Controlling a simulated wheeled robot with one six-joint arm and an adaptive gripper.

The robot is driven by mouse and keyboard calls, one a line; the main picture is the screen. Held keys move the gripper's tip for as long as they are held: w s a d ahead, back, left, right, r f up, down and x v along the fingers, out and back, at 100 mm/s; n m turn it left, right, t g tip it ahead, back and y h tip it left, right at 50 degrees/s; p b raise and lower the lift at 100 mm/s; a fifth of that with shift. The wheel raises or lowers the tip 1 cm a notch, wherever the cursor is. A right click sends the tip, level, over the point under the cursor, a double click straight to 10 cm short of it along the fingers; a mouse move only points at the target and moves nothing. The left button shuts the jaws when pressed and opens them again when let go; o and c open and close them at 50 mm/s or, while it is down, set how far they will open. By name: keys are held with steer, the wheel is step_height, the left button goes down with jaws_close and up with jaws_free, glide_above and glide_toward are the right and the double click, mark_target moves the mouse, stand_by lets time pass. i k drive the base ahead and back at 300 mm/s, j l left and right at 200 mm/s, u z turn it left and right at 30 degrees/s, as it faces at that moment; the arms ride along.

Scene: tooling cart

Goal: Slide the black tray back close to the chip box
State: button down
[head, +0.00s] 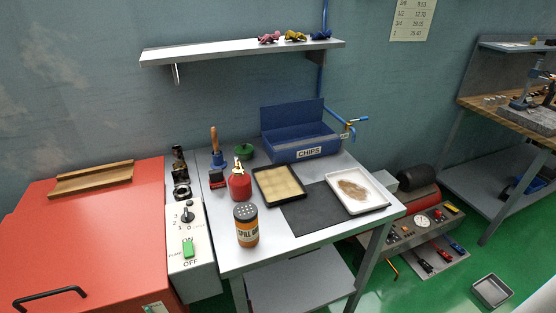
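The black tray (258,184) has a thin dark rim and a tan, grid-like inside. It lies flat on the grey cart top, left of centre. The chip box (305,154) is blue, labelled "CHIPS", with its lid raised at the back. It stands at the rear of the cart top, behind and to the right of the black tray, with a strip of cart top between them. My gripper is not in this view.
A red oil can (240,187) and an orange "SPILL" shaker (246,229) stand left. A green dish (244,151) sits behind. A wall shelf (235,52) hangs above.

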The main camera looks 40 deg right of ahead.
mark_target(277, 183)
steer(key=i+j+z, duration=0.15)
steer(key=j+z, duration=0.2)
steer(key=i+j+z, duration=0.1)
steer(key=j+z, duration=0.65)
